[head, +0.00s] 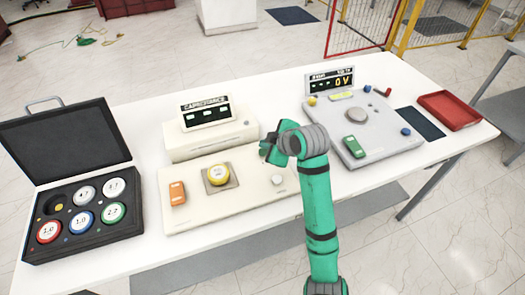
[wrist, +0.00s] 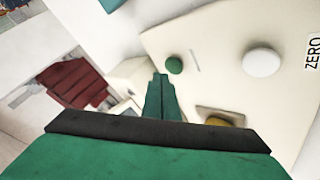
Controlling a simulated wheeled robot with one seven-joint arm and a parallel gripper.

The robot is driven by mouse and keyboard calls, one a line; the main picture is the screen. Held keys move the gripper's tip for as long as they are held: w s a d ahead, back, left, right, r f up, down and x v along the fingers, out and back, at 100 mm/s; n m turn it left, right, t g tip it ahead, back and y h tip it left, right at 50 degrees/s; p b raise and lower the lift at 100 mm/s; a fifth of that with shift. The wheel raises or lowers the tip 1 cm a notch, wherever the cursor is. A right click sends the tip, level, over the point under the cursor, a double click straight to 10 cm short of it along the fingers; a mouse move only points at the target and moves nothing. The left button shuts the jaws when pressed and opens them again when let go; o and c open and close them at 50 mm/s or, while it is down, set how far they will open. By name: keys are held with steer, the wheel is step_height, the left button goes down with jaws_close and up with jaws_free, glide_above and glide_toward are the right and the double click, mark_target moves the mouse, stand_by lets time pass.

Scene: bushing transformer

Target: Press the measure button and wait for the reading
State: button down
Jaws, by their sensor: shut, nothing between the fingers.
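My gripper (head: 267,152) is shut and empty above the right part of the cream capacitance tester plate (head: 240,202). In the wrist view its green fingers (wrist: 161,78) point towards a small green button (wrist: 174,65). The tips look near that button; I cannot tell whether they touch it. The green button is not visible in the head view. A white knob (head: 278,179) marked ZERO is also in the wrist view (wrist: 262,62). The yellow round part (head: 217,173) sits on the square seat. The capacitance display (head: 206,114) shows small unreadable marks.
An orange block (head: 177,192) lies on the plate's left. An open black case (head: 90,250) with several round parts stands at the left. A grey voltage tester (head: 375,145) reading 0 V and a red tray (head: 450,110) stand at the right.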

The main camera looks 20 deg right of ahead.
steer(key=shift+f, duration=0.1)
steer(key=shift+d+f, duration=0.1)
steer(key=shift+f, duration=0.2)
steer(key=shift+w+f, duration=0.1)
steer(key=shift+f, duration=0.45)
stand_by(0.9)
steer(key=shift+r, duration=0.1)
steer(key=shift+s+r, duration=0.2)
steer(key=shift+r, duration=0.65)
